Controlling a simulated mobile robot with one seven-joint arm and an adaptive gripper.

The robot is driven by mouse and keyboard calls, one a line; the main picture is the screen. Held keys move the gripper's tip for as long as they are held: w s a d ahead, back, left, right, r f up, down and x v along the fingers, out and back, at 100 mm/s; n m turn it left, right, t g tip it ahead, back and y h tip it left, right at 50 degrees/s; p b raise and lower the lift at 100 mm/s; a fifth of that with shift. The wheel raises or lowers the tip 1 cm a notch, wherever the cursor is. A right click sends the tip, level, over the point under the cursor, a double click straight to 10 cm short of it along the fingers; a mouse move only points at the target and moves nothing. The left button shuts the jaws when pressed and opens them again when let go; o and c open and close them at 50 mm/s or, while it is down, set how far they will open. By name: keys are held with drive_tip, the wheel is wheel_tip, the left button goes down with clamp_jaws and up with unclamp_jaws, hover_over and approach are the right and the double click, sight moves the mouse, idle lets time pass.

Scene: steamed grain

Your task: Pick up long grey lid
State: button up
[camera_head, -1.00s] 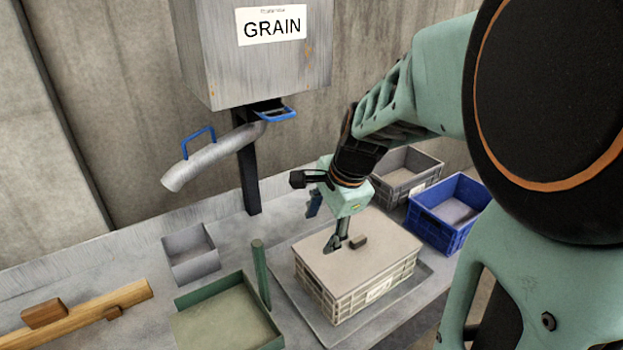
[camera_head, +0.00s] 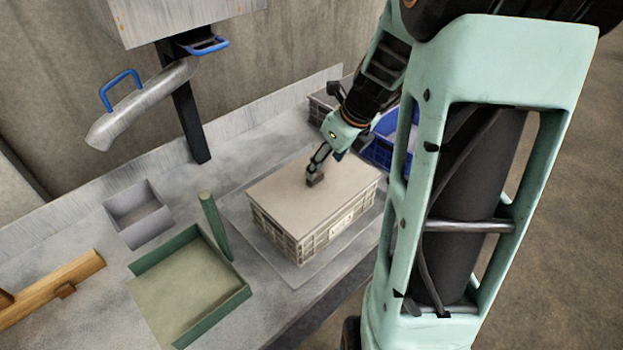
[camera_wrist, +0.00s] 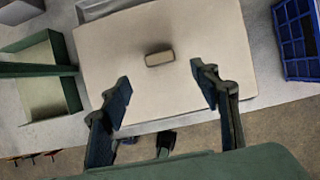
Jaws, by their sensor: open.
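A flat grey-beige lid (camera_head: 290,195) lies on top of a grey crate (camera_head: 320,237) and covers its opening. A small brown block handle (camera_head: 316,181) stands up from the lid. In the wrist view the lid (camera_wrist: 205,40) fills the middle, with the handle (camera_wrist: 159,58) just beyond my fingertips, roughly centred between them. My gripper (camera_head: 316,170) is above the lid at the handle, coming in tilted. In the wrist view my gripper (camera_wrist: 162,80) is open, its two dark fingers apart with nothing between them. Whether a finger touches the handle cannot be told.
The crate stands on a shallow tray (camera_head: 240,212). A green tray (camera_head: 185,290) with an upright green post (camera_head: 215,225) and a small grey bin (camera_head: 138,215) are left. A blue crate (camera_head: 382,150) is behind right. A wooden beam (camera_head: 50,290) lies far left.

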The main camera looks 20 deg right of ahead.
sight(315, 181)
drive_tip(key=shift+w+b+x, duration=0.15)
drive_tip(key=shift+b+x, duration=0.1)
drive_tip(key=shift+x, duration=1.5)
drive_tip(key=shift+w+b+x, duration=0.15)
drive_tip(key=shift+b+x, duration=0.05)
drive_tip(key=shift+x, duration=1.55)
drive_tip(key=shift+r, duration=0.1)
drive_tip(key=shift+c, duration=0.4)
clamp_jaws()
